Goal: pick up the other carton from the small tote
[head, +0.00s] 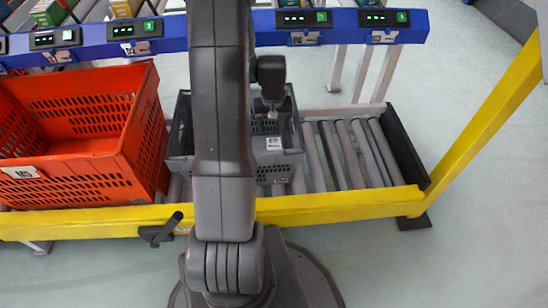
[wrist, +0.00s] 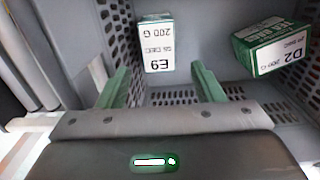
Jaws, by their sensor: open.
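My gripper (wrist: 161,84) is open and empty, its two green fingers spread inside the small grey tote (head: 290,165). In the wrist view a carton marked E9 (wrist: 156,48), with a white lettered face, lies beyond the fingers, in line with the gap between them. A second carton, green and white and marked D2 (wrist: 275,48), lies tilted to the right, outside the right finger. In the head view my arm hides much of the tote's left part. A white lettered face (head: 273,144) shows in the tote; I cannot tell which carton it is.
A large orange tote (head: 75,130) stands left of the small tote. Rollers (head: 345,150) to the right are bare. A yellow rail (head: 340,203) runs along the front. A blue beam (head: 345,20) with lit displays crosses behind, above the totes.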

